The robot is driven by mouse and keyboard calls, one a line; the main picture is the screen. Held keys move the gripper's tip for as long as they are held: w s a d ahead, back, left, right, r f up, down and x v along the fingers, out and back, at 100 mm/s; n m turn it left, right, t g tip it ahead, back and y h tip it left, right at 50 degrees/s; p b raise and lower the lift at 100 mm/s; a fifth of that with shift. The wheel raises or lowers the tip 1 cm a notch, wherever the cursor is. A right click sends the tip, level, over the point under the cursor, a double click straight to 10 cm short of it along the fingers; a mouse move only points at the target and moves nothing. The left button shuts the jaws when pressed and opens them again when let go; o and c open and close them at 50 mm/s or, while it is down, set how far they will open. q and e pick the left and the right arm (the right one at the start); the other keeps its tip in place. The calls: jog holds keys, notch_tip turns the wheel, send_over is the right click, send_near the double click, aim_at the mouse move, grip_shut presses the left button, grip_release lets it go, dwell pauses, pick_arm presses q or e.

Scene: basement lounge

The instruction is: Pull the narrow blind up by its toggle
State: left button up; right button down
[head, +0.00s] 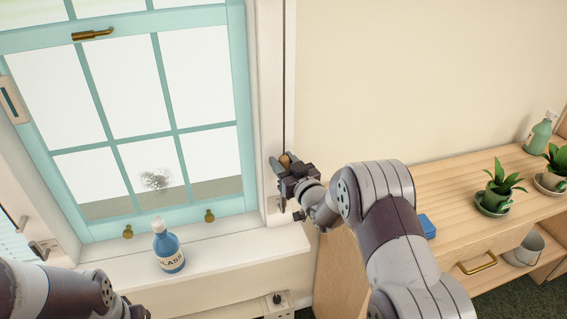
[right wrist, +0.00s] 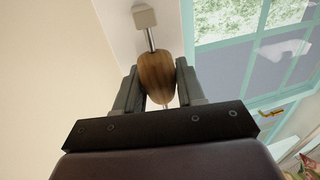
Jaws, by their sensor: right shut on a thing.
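The wooden toggle (right wrist: 157,77) is a brown, egg-shaped piece between the two fingers of my right gripper (right wrist: 158,88) in the right wrist view. A metal stem joins it to a pale block (right wrist: 145,17), and a thin cord shows below it. In the head view my right gripper (head: 284,168) is shut on the toggle (head: 285,159) at the right side of the window frame. A thin dark cord (head: 289,70) runs straight up from there. I cannot make out the narrow blind for certain. My left arm shows at the lower left; its jaws are cut off or hidden.
A blue bottle (head: 168,247) stands on the white sill (head: 205,245), below the teal window (head: 240,110). To the right, a wooden shelf unit (head: 450,185) holds potted plants (head: 500,186), a green bottle (head: 538,136) and a blue block (head: 427,226).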

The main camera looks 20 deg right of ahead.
jog(key=shift+s+f, duration=0.1)
jog(key=shift+f, duration=0.35)
jog(key=c, duration=0.8)
grip_release()
jog(key=shift+r, duration=0.2)
jog(key=v, duration=1.2)
jog(key=shift+s+d, duration=0.1)
jog(key=shift+s, duration=0.25)
